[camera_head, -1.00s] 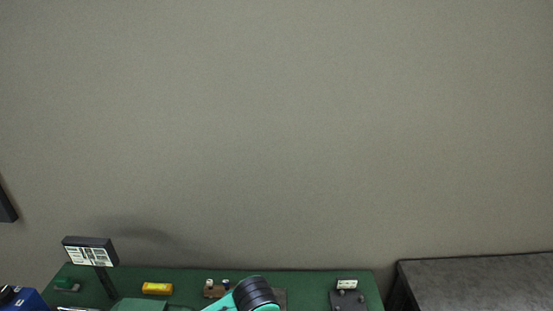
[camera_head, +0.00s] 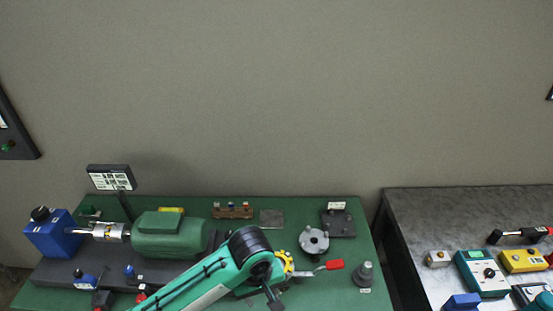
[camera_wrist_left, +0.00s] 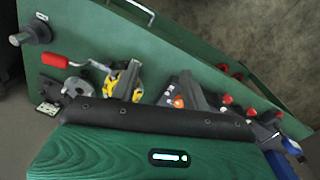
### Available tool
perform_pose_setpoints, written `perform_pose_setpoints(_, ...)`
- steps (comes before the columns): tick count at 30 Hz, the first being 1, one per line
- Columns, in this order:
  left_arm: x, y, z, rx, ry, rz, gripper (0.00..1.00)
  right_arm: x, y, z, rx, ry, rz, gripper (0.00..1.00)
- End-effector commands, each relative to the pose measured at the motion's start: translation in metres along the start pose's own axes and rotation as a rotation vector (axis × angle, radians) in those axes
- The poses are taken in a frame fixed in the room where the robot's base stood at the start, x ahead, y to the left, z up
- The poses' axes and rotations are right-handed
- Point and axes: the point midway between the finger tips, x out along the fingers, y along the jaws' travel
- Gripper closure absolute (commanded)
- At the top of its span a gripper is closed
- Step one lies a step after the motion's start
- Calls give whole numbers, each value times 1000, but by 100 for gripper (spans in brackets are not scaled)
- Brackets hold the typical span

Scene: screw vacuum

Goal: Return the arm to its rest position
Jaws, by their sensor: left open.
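My left arm, teal with a black joint, comes in from the bottom over the green bench (camera_head: 355,285) in the head view. My left gripper (camera_head: 272,296) is small and dark at its end, low in the picture, beside a yellow wheel (camera_head: 286,262) and a red-handled crank (camera_head: 333,265). It is open, with nothing seen between the fingers. In the wrist view, the red handle (camera_wrist_left: 62,60) and the yellow part (camera_wrist_left: 127,82) show beyond a large green body that fills the bottom. My right gripper is not in view.
A green motor (camera_head: 170,235) and blue box (camera_head: 52,234) stand at the left of the bench, with a sign (camera_head: 110,178) behind. A grey flange (camera_head: 314,240) and post (camera_head: 366,273) are at the right. A grey table (camera_head: 430,210) with several instruments stands further right.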

Motion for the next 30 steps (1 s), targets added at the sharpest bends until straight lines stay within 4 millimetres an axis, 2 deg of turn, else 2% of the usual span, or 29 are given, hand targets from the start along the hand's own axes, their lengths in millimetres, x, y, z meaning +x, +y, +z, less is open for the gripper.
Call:
perform_pose_setpoints(10,6,-4,22,109,-3,126,54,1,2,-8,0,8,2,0)
perform_pose_setpoints(17,12,-27,38,207,48,236,54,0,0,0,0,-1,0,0)
perform_pose_setpoints(23,19,-69,48,281,136,263,54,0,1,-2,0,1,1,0)
perform_pose_setpoints(30,24,-140,62,363,241,183,54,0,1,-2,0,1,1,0)
